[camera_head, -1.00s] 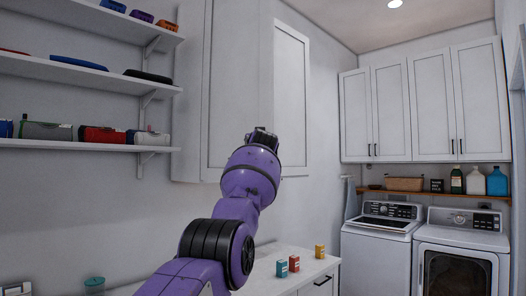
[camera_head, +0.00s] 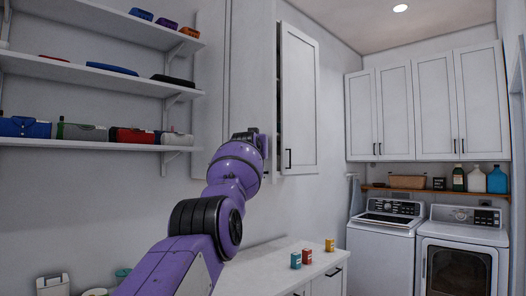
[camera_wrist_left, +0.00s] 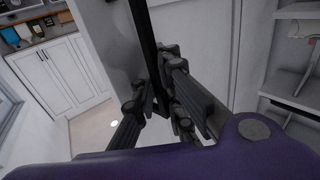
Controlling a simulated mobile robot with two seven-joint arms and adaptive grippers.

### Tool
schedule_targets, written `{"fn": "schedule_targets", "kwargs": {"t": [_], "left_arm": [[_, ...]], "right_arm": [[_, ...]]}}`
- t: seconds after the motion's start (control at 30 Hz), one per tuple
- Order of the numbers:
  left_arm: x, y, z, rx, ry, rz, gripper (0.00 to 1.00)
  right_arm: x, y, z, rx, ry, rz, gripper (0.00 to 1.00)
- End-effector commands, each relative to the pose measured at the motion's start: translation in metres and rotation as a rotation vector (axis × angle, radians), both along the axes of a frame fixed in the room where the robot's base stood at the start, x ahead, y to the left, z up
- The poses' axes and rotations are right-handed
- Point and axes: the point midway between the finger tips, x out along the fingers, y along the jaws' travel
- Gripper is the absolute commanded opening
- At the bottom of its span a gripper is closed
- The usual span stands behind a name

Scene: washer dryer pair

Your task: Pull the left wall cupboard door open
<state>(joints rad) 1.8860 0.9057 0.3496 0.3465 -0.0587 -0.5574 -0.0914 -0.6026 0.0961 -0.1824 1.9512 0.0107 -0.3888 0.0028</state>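The left wall cupboard door (camera_head: 252,60) stands partly open on the left wall, its free edge swung toward me. A dark gap shows between that edge and the right cupboard door (camera_head: 301,95), which is shut with a black handle at its lower left. My left gripper (camera_head: 257,142) is at the lower free edge of the left door. In the left wrist view, the fingers of my left gripper (camera_wrist_left: 165,100) close around a black bar handle (camera_wrist_left: 146,40). The head view hides this handle behind the gripper. My right gripper is not in view.
Shelves (camera_head: 100,145) with boxes and other items stand to the left of the cupboard. A white counter (camera_head: 270,262) below holds several small containers. A washer (camera_head: 385,240) and dryer (camera_head: 465,250) stand at the back right under shut cupboards (camera_head: 430,110).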

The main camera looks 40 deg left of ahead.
Motion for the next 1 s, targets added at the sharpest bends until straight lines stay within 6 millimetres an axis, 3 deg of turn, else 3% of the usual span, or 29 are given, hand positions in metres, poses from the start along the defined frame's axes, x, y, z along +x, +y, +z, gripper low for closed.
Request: {"fn": "schedule_targets", "kwargs": {"t": [0.03,0.4,0.5,0.6,1.0], "left_arm": [[0.006,-0.006,-0.009,-0.01,0.013,-0.012,0.0],[0.006,-0.005,-0.01,-0.012,0.014,-0.012,0.0],[0.006,-0.005,-0.01,-0.012,0.014,-0.012,0.16],[0.005,-0.004,-0.009,-0.01,0.013,-0.01,0.26],[0.001,0.0,-0.004,-0.004,0.006,-0.004,0.26]], "right_arm": [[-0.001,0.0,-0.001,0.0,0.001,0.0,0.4],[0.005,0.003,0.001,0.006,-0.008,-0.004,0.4],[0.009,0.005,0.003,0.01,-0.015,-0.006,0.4],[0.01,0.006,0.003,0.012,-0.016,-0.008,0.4],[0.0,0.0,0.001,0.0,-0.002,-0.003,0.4]]}}
